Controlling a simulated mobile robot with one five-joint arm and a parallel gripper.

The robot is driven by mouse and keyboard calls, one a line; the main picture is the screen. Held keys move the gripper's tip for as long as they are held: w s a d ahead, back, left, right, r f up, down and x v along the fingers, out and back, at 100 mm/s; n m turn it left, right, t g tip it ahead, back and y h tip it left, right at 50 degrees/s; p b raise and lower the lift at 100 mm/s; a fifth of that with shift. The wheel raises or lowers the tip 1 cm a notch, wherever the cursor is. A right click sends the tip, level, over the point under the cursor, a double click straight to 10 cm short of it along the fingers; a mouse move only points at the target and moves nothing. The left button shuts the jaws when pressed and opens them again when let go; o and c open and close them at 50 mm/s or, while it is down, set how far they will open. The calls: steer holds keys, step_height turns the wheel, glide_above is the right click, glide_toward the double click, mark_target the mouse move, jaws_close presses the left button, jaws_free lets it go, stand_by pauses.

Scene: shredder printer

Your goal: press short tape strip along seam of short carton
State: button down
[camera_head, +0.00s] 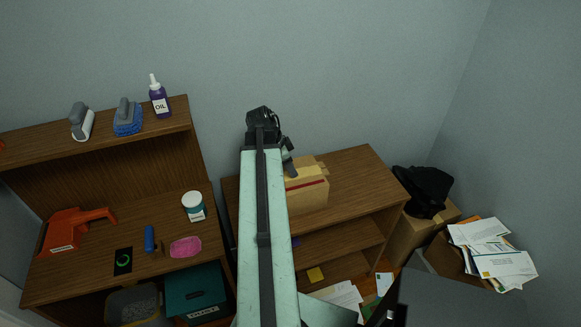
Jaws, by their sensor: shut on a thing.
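The short carton (309,197) is a tan box on top of the low wooden shelf unit, right of my arm. A dark red stripe runs across its upper front, and my arm covers its left part. My gripper (291,171) hangs from the end of my arm, pointing down at the carton's top left. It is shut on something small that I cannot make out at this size. I cannot tell whether the gripper touches the carton. I cannot pick out the short tape strip or the carton's seam.
The low shelf unit's top (357,167) is clear right of the carton. A taller shelf on the left holds an oil bottle (159,99), a blue brush (127,119), a white jar (194,206) and an orange tool (72,228). A paper-filled box (456,263) stands at right.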

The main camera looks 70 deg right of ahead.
steer(key=c, duration=1)
jaws_free()
steer(key=p+v, duration=0.7)
steer(key=shift+w+r, duration=0.2)
steer(key=shift+r, duration=0.15)
steer(key=shift+a, duration=0.1)
